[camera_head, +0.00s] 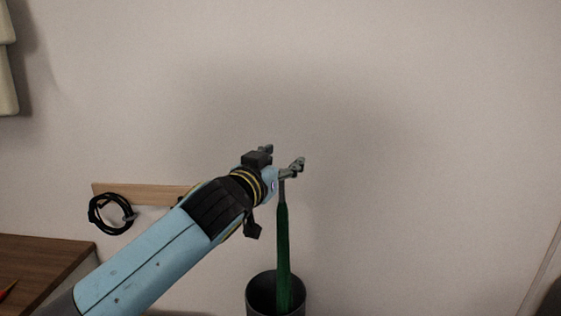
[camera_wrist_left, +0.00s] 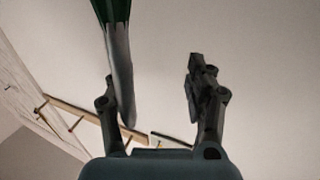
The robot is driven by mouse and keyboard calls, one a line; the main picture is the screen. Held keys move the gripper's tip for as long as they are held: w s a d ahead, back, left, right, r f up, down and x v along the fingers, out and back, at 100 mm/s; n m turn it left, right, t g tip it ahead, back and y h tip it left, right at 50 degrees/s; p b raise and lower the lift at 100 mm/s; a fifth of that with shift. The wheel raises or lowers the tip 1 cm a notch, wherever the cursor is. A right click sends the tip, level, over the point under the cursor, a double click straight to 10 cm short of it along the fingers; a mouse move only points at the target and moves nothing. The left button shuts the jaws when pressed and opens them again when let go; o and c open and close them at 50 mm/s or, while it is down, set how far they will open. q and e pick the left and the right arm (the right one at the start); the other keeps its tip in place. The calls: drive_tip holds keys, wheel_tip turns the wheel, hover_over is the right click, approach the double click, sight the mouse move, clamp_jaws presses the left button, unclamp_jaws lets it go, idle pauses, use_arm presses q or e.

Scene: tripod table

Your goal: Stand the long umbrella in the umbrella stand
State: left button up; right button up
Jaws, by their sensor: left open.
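The long green umbrella (camera_head: 283,245) stands nearly upright, its lower end inside the dark umbrella stand (camera_head: 257,300). Its grey shaft end points up toward my left gripper (camera_head: 282,158). The gripper is open just above and around the top of the umbrella. In the left wrist view, the umbrella (camera_wrist_left: 115,45) comes down from the top edge and its grey end lies close to the left finger of the open gripper (camera_wrist_left: 155,100). I cannot tell whether they touch. The umbrella's lower tip is hidden inside the stand. My right gripper is not in view.
A wooden rail (camera_head: 150,194) on the wall carries a coiled black cable (camera_head: 108,213) at left. A brown wooden table top (camera_head: 40,262) is at the lower left. The plain wall to the right is clear.

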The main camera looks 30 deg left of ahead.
use_arm(q)
drive_tip(key=s+d, duration=0.2)
drive_tip(key=s, duration=1)
drive_tip(key=shift+a+r, duration=0.1)
idle(0.4)
drive_tip(key=shift+w, duration=0.1)
